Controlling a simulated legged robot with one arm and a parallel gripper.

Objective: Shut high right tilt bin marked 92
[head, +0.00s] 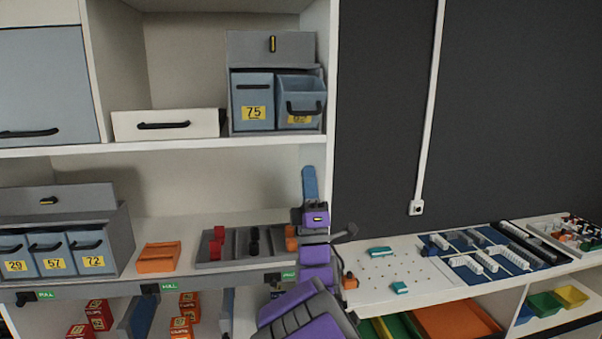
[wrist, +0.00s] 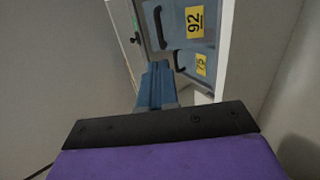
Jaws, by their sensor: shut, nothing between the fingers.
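The bin marked 92 (head: 302,88) is the right one of two blue-grey tilt bins in a grey case (head: 233,100) on the upper shelf. In the head view it is tipped forward and open, with its dark handle toward me and its yellow label partly hidden.
The upper shelf edge (head: 160,146) and the upright right side panel (head: 331,70) are close to my gripper. A white drawer (head: 168,124) stands left of the case. Lower down are a tray (head: 247,247) and bins marked 29, 57 and 72. Free space lies before the dark wall.

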